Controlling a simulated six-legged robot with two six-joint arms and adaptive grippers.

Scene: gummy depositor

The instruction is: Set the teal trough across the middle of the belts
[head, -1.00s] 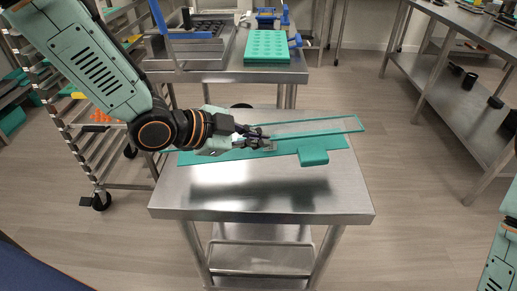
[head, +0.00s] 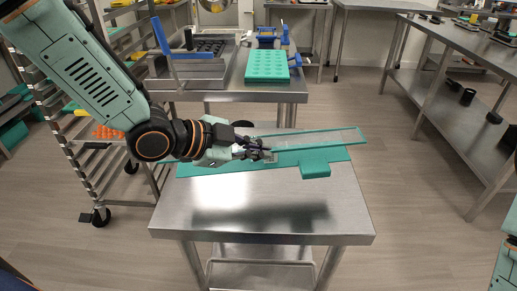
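The teal trough (head: 335,138) is long and narrow, with a teal rim and a see-through middle. It lies slantwise over the back of the steel table, and its right end reaches past the table's back edge. My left gripper (head: 266,154) appears shut on the trough's near side, around a small tab left of its middle. My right gripper is out of view; only part of that arm shows at the right edge. I cannot make out the belts.
A flat teal strip with a block (head: 315,165) lies on the steel table (head: 270,215) under the trough. The table's front is bare. Behind stand a bench with a teal mould (head: 267,66) and blue-framed equipment (head: 185,54), a tray rack (head: 85,150) at left, and a bench (head: 460,45) at right.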

